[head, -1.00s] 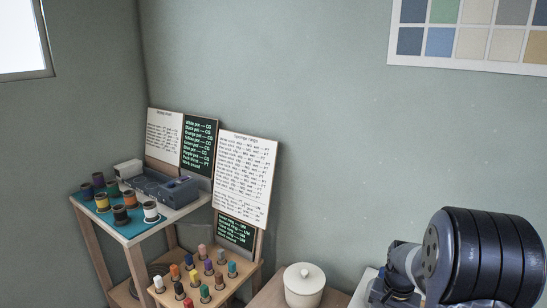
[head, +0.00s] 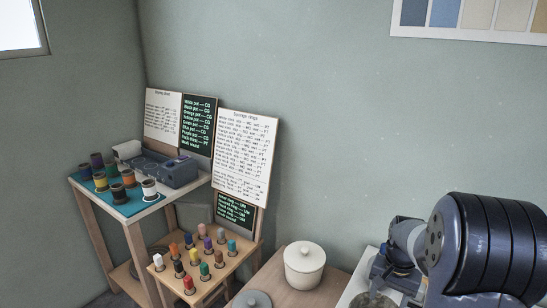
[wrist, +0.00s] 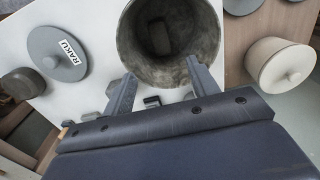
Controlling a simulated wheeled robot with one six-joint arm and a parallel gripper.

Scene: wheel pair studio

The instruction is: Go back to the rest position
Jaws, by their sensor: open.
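My gripper (wrist: 160,86) is open, with its two dark fingers apart and nothing visibly held between them. In the wrist view, a grey pot (wrist: 128,42) with a dark open mouth is just beyond the fingertips; I cannot tell whether they touch it. In the head view, my gripper (head: 384,277) hangs at the lower right, below the dark arm link. A round grey thing beneath it, cut by the frame's bottom edge, is probably the same pot (head: 368,301).
A white surface (wrist: 95,20) carries a grey lid (wrist: 58,52) labelled RAKU. A cream lidded jar (head: 304,268) stands left of my gripper on a wooden top, near a grey lid (head: 252,299). A peg rack (head: 225,262) and a shelf of small pots (head: 163,205) stand farther left.

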